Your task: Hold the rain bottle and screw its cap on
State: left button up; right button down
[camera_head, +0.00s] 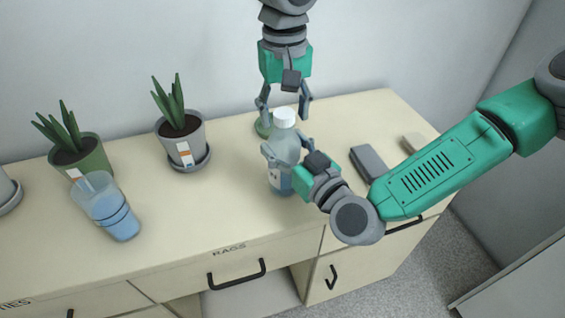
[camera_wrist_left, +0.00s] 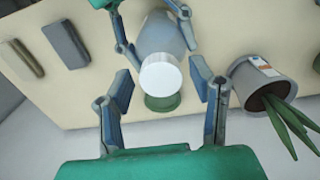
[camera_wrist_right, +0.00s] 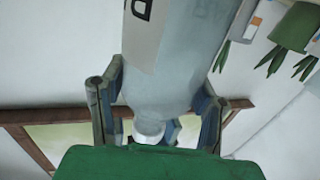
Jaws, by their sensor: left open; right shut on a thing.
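The rain bottle (camera_head: 283,180) stands upright on the cabinet top, translucent blue-grey with a label. Its white cap (camera_head: 284,116) sits at the top of the neck; I cannot tell how tightly. It also shows in the left wrist view (camera_wrist_left: 160,76). My right gripper (camera_head: 286,150) is shut on the upper part of the bottle, coming from the right. My left gripper (camera_head: 283,110) points down from above, open, with one finger on each side of the cap and visible gaps in the left wrist view. The bottle (camera_wrist_right: 172,55) fills the middle of the right wrist view.
A small green round thing (camera_head: 263,127) is behind the bottle. A grey block (camera_head: 369,163) and a beige block (camera_head: 412,142) lie to the right. The cabinet's front edge and drawers are nearer.

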pick_arm(q)
grip_shut()
